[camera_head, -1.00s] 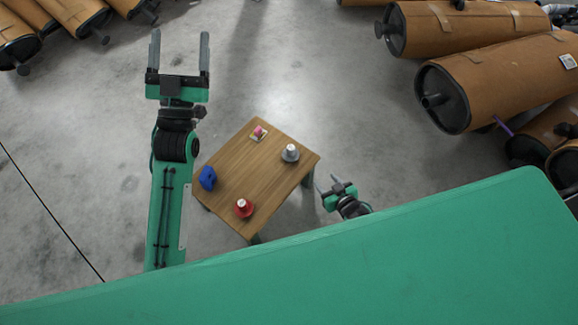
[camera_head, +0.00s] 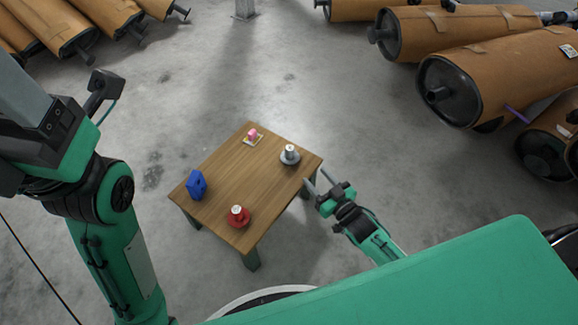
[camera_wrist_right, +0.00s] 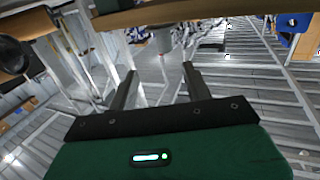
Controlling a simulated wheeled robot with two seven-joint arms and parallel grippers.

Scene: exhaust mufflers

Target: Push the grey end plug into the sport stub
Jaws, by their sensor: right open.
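A grey round piece with a pale upright top (camera_head: 290,155) stands near the right corner of the small wooden table (camera_head: 225,180). A red piece with a white top (camera_head: 238,217) stands near the front corner. A small pink piece (camera_head: 253,134) is on a pale card at the back. I cannot tell which is the sport stub. My right gripper (camera_head: 317,178) is open and empty beside the table's right edge; its spread fingers show in the right wrist view (camera_wrist_right: 158,75). My left gripper (camera_head: 40,110) is close to the head camera at far left, its fingertips cut off.
A blue block (camera_head: 197,184) stands on the table's left side. The middle of the tabletop is clear. Brown mufflers (camera_head: 500,80) lie at the right, with others (camera_head: 50,25) at upper left. The concrete floor around the table is mostly open.

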